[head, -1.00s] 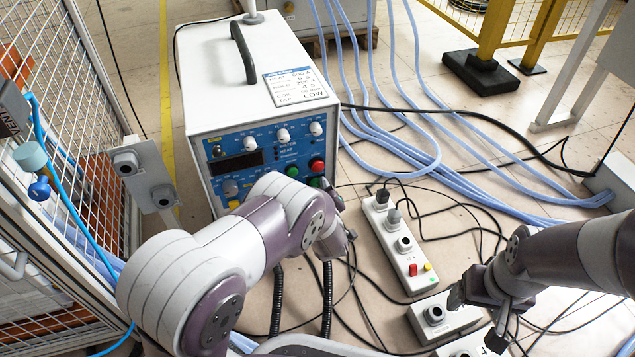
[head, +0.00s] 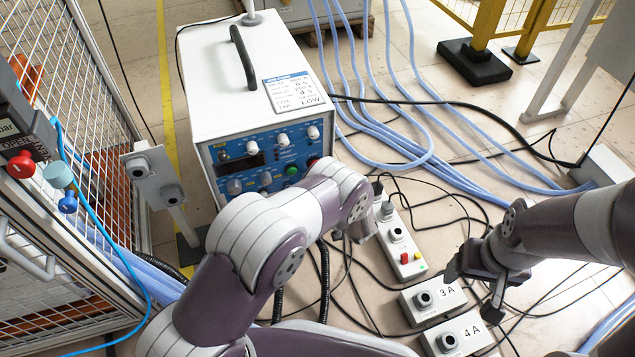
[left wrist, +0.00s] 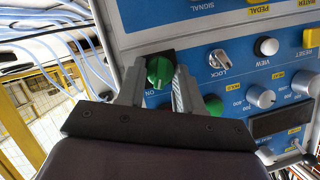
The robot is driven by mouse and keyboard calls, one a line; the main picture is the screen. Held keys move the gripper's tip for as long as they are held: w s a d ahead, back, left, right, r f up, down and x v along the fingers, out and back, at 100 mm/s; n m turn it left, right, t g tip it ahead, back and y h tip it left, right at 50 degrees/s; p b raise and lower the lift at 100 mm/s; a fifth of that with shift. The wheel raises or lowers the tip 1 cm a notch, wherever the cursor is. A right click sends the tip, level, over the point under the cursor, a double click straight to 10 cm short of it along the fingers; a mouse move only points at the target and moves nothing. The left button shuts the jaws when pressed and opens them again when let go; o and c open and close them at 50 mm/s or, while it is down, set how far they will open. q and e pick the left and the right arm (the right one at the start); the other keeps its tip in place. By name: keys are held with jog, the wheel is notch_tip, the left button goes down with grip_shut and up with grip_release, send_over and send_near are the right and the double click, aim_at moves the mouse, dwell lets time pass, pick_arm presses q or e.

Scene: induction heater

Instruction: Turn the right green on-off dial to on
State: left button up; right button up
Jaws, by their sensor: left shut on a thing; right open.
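The heater cabinet (head: 245,75) stands at the centre left with a blue control panel (head: 222,170). In the left wrist view the panel (left wrist: 235,28) appears rotated. A green dial (left wrist: 158,72) sits there on a dark plate beside an "ON" label. My left gripper (left wrist: 157,80) is shut on this dial, one finger on each side. In the head view my left arm hides the gripper and the dial. A second green control (left wrist: 213,105) shows partly behind the right-hand finger. My right gripper (head: 474,286) is open and empty above the small grey boxes, far from the panel.
A grey power strip (head: 400,245) and boxes marked 3A (head: 432,302) and 4A (head: 458,335) lie on the floor among black cables. Blue hoses (head: 420,135) run behind. A wire cage (head: 85,120) and a post with sockets (head: 155,175) stand left.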

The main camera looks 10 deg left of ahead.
pick_arm(q)
jog(key=shift+d+f+m+y+b, duration=0.15)
jog(key=shift+m+y+b, duration=0.15)
jog(key=shift+m+y, duration=1)
jog(key=shift+w+m+g, duration=0.1)
jog(key=shift+m+g, duration=0.2)
jog(key=shift+m, duration=0.1)
jog(key=o, duration=1)
jog(key=p+v, duration=0.5)
jog(key=v, duration=0.7)
jog(key=shift+s+d+r+p, duration=0.1)
jog(key=shift+s+r+p, duration=0.2)
jog(key=shift+p, duration=0.1)
